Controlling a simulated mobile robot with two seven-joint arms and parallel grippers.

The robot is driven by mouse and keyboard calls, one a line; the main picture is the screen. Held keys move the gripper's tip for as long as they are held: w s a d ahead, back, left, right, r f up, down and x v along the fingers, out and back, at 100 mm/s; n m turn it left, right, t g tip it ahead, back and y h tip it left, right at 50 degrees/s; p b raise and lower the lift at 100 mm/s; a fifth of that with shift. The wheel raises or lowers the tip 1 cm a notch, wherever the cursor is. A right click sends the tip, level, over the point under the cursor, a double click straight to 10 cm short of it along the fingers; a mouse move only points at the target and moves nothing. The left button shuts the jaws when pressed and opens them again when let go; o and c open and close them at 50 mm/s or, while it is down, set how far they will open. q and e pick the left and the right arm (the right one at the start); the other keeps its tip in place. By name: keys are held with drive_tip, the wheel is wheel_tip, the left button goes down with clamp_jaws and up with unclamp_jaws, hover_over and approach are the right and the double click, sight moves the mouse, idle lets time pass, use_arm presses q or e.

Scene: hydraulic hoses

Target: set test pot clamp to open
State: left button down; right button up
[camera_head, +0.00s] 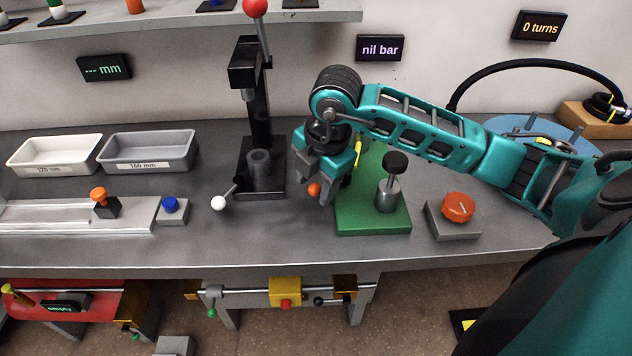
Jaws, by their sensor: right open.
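A green base plate (372,222) stands on the bench right of the middle. A grey cylinder with a black knob (394,163) stands on it. A small orange ball (314,189) shows at the plate's left edge; it looks like the end of a lever, perhaps the pot's clamp, but its shaft is hidden by my gripper. My right gripper (312,188) reaches down over the plate's left side. It is open, with its fingers around or just in front of the orange ball; contact cannot be told. My left gripper is out of view.
A black press (259,128) with red-ball and white-ball levers stands close left of my gripper. A grey box with an orange dial (458,207) stands right of the plate. Two trays (150,150) lie at the left. A display (380,48) reads "nil bar". A black hose (530,66) arches at the right.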

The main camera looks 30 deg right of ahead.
drive_tip(key=shift+f, duration=0.2)
clamp_jaws()
idle(0.4)
